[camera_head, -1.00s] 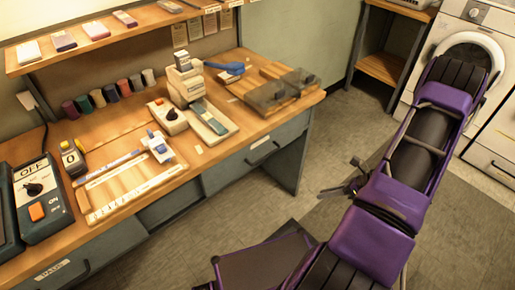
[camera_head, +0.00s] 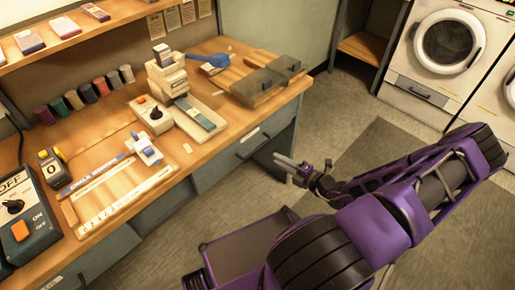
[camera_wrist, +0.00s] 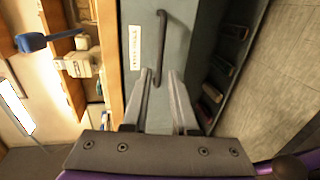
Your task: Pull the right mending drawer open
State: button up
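The right mending drawer (camera_head: 235,160) is a grey-green front under the right end of the wooden workbench, with a pale label and a dark bar handle (camera_head: 252,144). It looks shut. In the wrist view the handle (camera_wrist: 162,35) runs up and down beside the label (camera_wrist: 135,47). My gripper (camera_head: 278,163) is just in front of and to the right of the drawer front. It is open and empty; its two fingers (camera_wrist: 159,73) point at the drawer, and the handle's lower end shows between them. Whether the fingers touch the handle cannot be told.
Several rolls (camera_wrist: 212,92) lie in an open space beside the drawer. A washing machine (camera_head: 445,55) stands at the back right. Floor in front of the drawers is partly clear.

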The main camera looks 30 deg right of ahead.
aim_at(258, 148)
jog(key=x, duration=1.1)
jog(key=shift+b, duration=0.3)
grip_shut()
dwell(0.8)
